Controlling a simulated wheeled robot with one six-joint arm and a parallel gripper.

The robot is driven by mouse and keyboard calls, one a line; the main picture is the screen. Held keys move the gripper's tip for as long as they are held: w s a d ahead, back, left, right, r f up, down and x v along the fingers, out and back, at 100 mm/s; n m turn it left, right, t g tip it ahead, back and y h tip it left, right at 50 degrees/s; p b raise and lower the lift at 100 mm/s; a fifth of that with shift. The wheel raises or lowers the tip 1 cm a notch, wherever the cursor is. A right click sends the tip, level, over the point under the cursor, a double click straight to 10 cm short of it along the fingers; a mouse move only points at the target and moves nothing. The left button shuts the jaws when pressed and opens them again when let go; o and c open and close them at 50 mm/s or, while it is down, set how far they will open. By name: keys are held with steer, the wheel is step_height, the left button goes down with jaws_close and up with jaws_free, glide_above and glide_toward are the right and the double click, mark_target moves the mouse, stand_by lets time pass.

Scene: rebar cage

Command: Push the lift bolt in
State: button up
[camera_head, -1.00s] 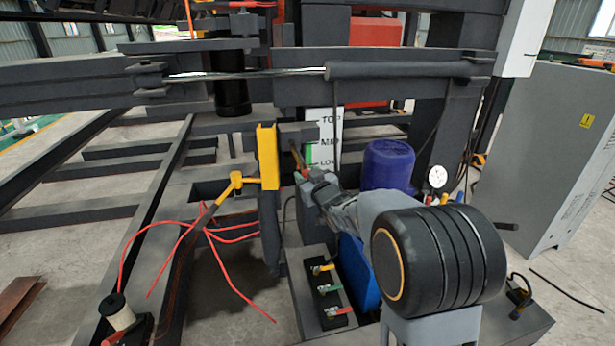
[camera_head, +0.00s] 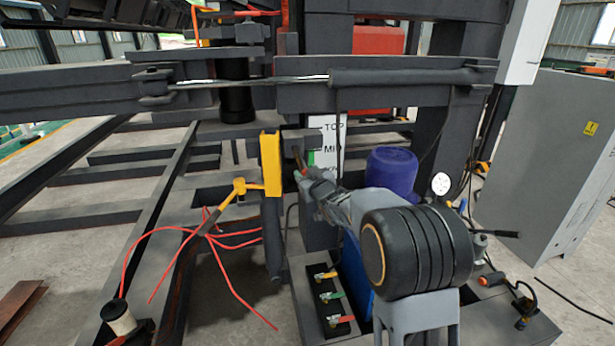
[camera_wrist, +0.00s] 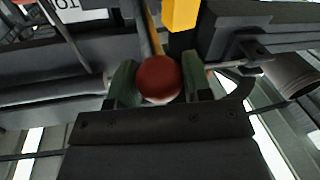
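A thin brownish rod (camera_head: 299,160), which looks like the lift bolt's handle, sticks out beside the yellow upright plate (camera_head: 271,163) and a grey block. In the wrist view a dark red ball knob (camera_wrist: 159,78) sits at the near end of a yellowish-brown rod (camera_wrist: 151,36). My gripper (camera_head: 304,176) reaches to this rod from the lower right. In the wrist view the green finger pads of my gripper (camera_wrist: 157,88) flank the knob closely, and it fills the gap between them. The rod's far end and the bolt's hole are hidden.
A white TOP/MID label (camera_head: 328,145) stands just right of the rod. A grey cabinet stands right.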

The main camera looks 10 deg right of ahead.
steer(key=shift+o, duration=0.8)
steer(key=shift+w, duration=0.2)
steer(key=shift+o, duration=1.3)
steer(key=shift+s, duration=0.1)
steer(key=s+d, duration=0.2)
steer(key=s, duration=1.1)
steer(key=shift+s+d, duration=0.2)
steer(key=shift+d, duration=0.1)
